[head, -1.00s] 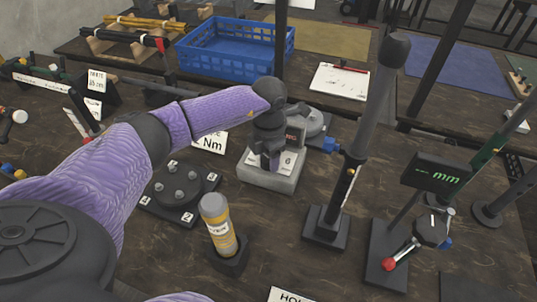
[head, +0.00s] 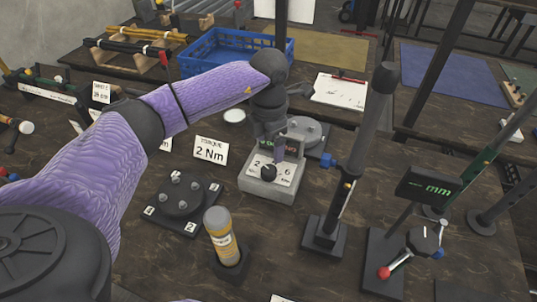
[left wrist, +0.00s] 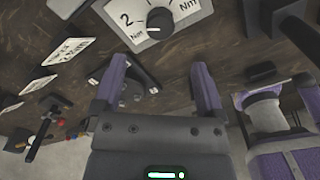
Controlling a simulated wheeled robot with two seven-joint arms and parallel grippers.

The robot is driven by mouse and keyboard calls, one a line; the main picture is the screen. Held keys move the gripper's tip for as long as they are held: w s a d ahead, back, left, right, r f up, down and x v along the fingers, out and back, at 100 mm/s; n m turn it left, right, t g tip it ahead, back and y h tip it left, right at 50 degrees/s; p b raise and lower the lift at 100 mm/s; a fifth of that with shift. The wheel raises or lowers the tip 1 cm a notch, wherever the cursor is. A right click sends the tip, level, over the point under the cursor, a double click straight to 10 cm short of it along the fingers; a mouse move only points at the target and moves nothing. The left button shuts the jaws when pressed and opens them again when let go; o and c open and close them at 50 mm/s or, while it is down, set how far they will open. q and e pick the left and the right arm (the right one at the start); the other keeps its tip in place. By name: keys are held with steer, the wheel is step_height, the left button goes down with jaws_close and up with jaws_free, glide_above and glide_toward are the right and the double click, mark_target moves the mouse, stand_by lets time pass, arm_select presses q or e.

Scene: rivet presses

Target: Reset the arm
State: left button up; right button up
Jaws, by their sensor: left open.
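My left gripper (head: 272,148) hangs at the end of the purple-sleeved arm, just above and behind the grey torque setter box (head: 268,189). The box has a sloped white scale and a black dial knob (head: 268,172). In the left wrist view my left gripper (left wrist: 160,68) is open, its two purple fingers apart with nothing between them. The dial knob (left wrist: 160,18) shows beyond the fingertips, apart from them, its white mark near the 2. My right gripper is not in view.
A round bolted plate (head: 180,195), a yellow-labelled bottle (head: 221,236) in a holder and a "2 Nm" card (head: 211,151) stand close by. A tall black post (head: 345,180) and a "mm" display (head: 428,187) stand to the right. A blue crate (head: 225,50) is behind.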

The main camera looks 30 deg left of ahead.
arm_select(q)
steer(key=shift+r, duration=0.75)
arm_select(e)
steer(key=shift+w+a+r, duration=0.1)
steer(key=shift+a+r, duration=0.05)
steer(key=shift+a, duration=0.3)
